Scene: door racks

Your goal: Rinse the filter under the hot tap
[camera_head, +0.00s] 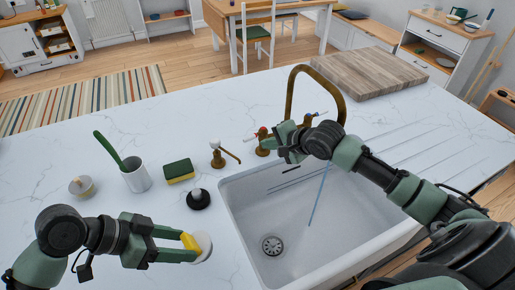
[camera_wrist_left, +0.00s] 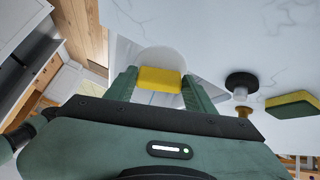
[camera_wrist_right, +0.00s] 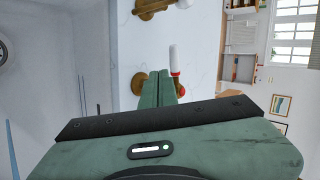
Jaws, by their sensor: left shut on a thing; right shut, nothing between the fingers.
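My left gripper (camera_head: 186,243) is shut on the yellow grip (camera_head: 189,241) of the filter, whose pale round disc (camera_head: 203,246) is over the counter, left of the sink. The left wrist view shows the yellow grip (camera_wrist_left: 160,79) between both fingers. My right gripper (camera_head: 284,150) is shut and empty beside the red-marked hot tap handle (camera_head: 262,133). In the right wrist view its closed fingers are close to the white-and-red handle (camera_wrist_right: 175,62); contact is unclear. A thin blue stream (camera_head: 318,195), apparently water, falls into the white sink (camera_head: 245,215) below the brass spout (camera_head: 290,92).
A blue-marked handle (camera_head: 318,114) is behind my right arm. A soap dispenser (camera_head: 219,155), sponge (camera_head: 179,171), black-based stopper (camera_head: 198,199), white cup with green brush (camera_head: 136,177) and lidded jar (camera_head: 82,187) stand left of the sink. A wooden board (camera_head: 355,72) lies behind.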

